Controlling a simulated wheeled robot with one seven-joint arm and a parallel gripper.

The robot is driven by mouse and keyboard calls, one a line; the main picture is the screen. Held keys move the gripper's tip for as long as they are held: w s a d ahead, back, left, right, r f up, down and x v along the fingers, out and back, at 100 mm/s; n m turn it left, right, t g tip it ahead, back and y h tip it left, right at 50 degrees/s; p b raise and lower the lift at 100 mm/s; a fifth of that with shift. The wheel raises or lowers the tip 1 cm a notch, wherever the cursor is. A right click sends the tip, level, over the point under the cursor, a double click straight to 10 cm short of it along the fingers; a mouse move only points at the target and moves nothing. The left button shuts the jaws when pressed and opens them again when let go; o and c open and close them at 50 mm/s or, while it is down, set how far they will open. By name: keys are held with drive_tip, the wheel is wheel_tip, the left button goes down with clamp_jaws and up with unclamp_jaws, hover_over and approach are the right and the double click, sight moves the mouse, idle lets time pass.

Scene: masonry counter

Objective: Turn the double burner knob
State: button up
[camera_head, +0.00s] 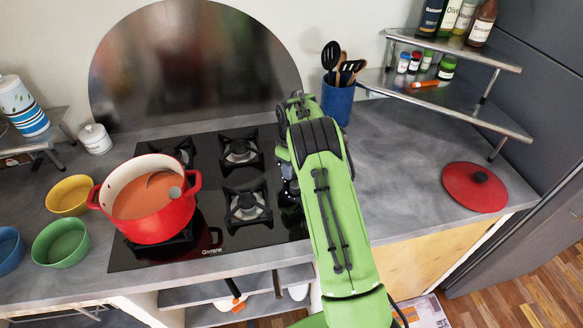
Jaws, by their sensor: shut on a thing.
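The black glass cooktop (210,246) is set in the grey counter and has several burners. My gripper (288,188) is at the cooktop's right edge, mostly hidden by my green arm. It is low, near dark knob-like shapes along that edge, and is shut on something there. That thing appears to be the double burner knob, but the arm hides the contact and the knob's angle. A red pot (150,224) of orange soup with a ladle in it stands on the front-left burner.
Yellow (70,195), green (60,243) and blue (9,250) bowls lie left of the cooktop. A blue utensil holder (338,104) stands behind my arm. A red lid (475,188) lies at right under a bottle shelf (450,98). The counter between arm and lid is clear.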

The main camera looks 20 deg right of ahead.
idle(0.3)
drive_tip(key=o, duration=1)
drive_tip(key=shift+o, duration=0.2)
wheel_tip(320, 180, up, 16)
drive_tip(key=p, duration=0.2)
drive_tip(key=shift+p, duration=0.4)
